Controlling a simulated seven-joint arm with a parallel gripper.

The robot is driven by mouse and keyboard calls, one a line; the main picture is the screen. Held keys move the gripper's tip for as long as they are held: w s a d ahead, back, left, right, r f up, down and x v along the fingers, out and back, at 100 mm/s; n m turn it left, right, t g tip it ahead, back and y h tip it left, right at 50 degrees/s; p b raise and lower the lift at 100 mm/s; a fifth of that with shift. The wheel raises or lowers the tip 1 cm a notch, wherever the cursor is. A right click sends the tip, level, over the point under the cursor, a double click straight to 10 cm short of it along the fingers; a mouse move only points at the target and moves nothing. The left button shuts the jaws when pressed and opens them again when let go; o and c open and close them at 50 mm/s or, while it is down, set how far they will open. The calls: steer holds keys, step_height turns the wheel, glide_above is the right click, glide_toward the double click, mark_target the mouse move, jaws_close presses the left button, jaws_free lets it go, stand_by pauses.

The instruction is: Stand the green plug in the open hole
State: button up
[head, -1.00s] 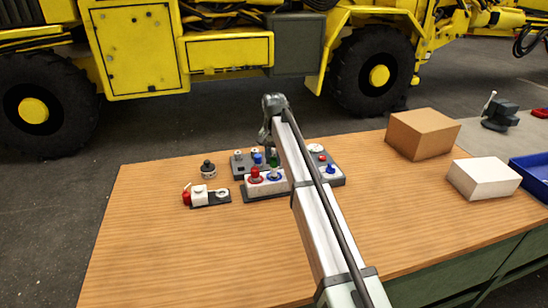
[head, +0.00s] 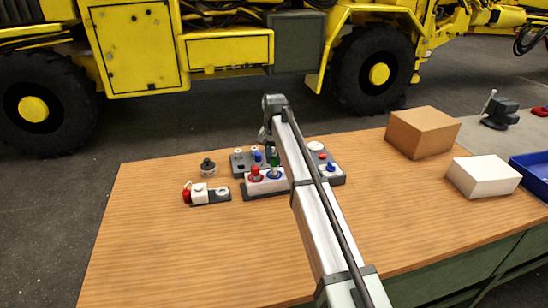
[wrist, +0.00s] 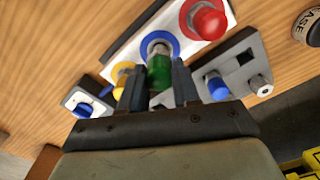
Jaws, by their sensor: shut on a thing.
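The green plug (wrist: 159,72) is between the two fingers of my gripper (wrist: 159,84), which is shut on it. In the head view the green plug (head: 274,159) shows beside my arm, above the blue ring. In the wrist view the plug's grey end lies over the blue-ringed hole (wrist: 160,40) in the white block (wrist: 128,35). I cannot tell whether the end is inside the hole or just above it. The blue ring also shows in the head view (head: 274,174). My fingers are mostly hidden there behind the arm.
A red plug (wrist: 208,20) in a red ring stands close beside the blue ring. A yellow plug (wrist: 122,82) is on the other side. Grey blocks with blue knobs (wrist: 217,88) flank the fingers. A cardboard box (head: 422,133) and white box (head: 483,176) stand right; the front wood is clear.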

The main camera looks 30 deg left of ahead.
steer(key=shift+f, duration=0.95)
steer(key=o, duration=1.1)
steer(key=shift+r, duration=3.5)
